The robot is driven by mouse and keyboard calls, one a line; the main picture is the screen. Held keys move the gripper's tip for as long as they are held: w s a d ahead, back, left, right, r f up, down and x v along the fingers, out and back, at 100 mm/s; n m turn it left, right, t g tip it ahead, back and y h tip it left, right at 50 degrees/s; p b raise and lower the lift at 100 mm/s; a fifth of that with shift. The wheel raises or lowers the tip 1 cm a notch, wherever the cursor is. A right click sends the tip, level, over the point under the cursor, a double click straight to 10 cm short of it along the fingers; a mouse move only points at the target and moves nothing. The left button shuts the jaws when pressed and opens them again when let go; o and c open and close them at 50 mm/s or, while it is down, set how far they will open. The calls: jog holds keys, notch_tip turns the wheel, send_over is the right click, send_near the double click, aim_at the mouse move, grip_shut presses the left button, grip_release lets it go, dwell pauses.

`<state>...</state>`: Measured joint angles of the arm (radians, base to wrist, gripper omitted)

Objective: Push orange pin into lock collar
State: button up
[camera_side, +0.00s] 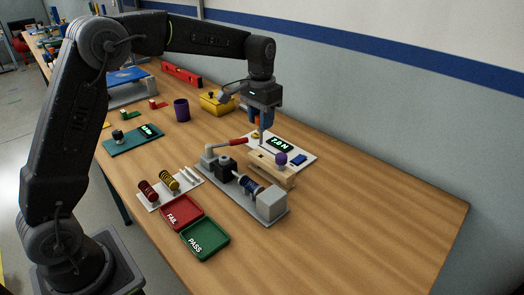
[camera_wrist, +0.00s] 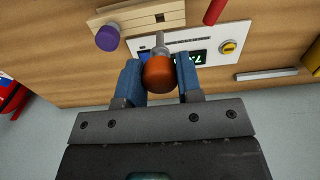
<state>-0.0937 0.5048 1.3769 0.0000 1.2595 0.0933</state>
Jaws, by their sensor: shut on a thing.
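My gripper (camera_wrist: 159,82) is shut on the orange pin (camera_wrist: 160,72), with one blue finger on each side of its round knob. The pin's grey metal shaft (camera_wrist: 160,47) points away from the palm. In the side view my gripper (camera_side: 261,122) points down, with the shaft below it, just behind the wooden block (camera_side: 270,172). The block also shows in the wrist view (camera_wrist: 128,20), with a dark square hole and a purple ball knob (camera_wrist: 108,38). I cannot tell which part is the lock collar, or whether the pin tip touches anything.
A white panel with a lit display (camera_side: 279,144) lies behind the block. A grey fixture with a red handle (camera_side: 232,142) and a spring (camera_side: 250,185) stands in front. The red tray (camera_side: 181,213), green tray (camera_side: 205,240) and spring rack (camera_side: 170,190) are nearer. The table's right is clear.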

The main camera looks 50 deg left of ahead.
jog(key=shift+r, duration=0.75)
jog(key=shift+s+a+r, duration=0.1)
jog(key=shift+s, duration=0.05)
jog(key=s+a+r, duration=0.3)
jog(key=s, duration=0.6)
jog(key=shift+s+a+r, duration=0.15)
jog(key=shift+a+r, duration=0.25)
jog(key=shift+f, duration=0.15)
jog(key=shift+f, duration=2.75)
jog(key=shift+f, duration=2.8)
